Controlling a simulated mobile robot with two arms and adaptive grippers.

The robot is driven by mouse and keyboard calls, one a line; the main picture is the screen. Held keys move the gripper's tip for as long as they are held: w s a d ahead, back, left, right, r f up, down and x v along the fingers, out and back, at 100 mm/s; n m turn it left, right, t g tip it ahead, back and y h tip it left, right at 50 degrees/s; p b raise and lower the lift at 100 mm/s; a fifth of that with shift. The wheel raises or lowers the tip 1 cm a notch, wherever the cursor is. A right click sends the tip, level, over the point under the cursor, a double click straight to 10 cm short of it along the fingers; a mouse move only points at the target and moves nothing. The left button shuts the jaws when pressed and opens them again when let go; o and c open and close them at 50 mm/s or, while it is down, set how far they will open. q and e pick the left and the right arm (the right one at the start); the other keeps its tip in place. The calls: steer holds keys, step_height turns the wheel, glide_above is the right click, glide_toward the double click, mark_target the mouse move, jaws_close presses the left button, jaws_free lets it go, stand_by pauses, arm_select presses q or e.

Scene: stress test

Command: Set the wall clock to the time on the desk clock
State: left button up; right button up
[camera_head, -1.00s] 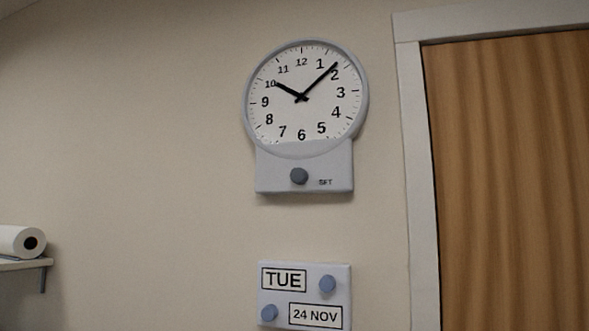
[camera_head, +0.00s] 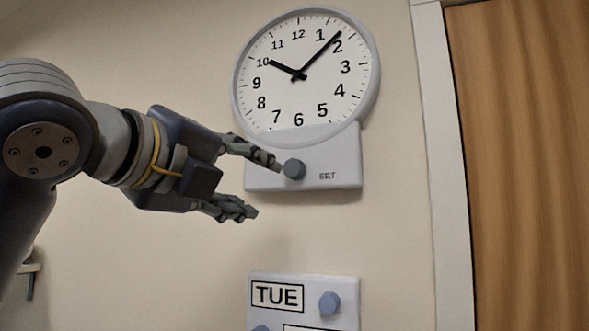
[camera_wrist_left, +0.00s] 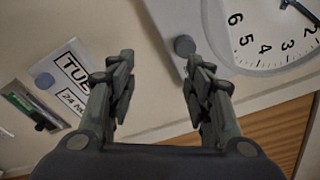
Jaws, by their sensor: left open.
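The wall clock (camera_head: 302,100) is round and white with a grey rim, and its hands read about 10:08. Below its face is a grey panel (camera_head: 270,180) with a round dark knob (camera_head: 294,169) beside the word SET. My left gripper (camera_head: 267,190) is open and empty. In the head view its upper fingertip appears at the knob's left edge; whether it touches cannot be told. In the left wrist view the knob (camera_wrist_left: 184,45) lies beyond the fingertips, near the right finger. No desk clock and no right gripper show.
A calendar panel (camera_head: 265,318) reading TUE, with blue knobs, hangs below the clock. A white door frame (camera_head: 438,150) and wooden door (camera_head: 525,160) stand at right. A green device (camera_wrist_left: 24,100) with a dark handle shows in the left wrist view.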

mark_target(290, 168)
arm_select(q)
steer(key=shift+m, duration=0.5)
steer(key=w+d+r+p, duration=0.1)
steer(key=w, duration=0.1)
steer(key=w+d+r+p, duration=0.1)
steer(key=w+d+p, duration=0.1)
steer(key=w+d+r+p, duration=0.1)
steer(key=w+p, duration=0.1)
steer(key=shift+d+r, duration=0.3)
steer(key=shift+w+d+f+p, duration=0.1)
steer(key=shift+w+d+p, duration=0.15)
steer(key=shift+w, duration=0.3)
arm_select(e)
steer(key=r, duration=0.5)
steer(key=shift+w+d+r, duration=0.15)
steer(key=shift+w+r, duration=0.1)
arm_select(q)
steer(key=c, duration=1)
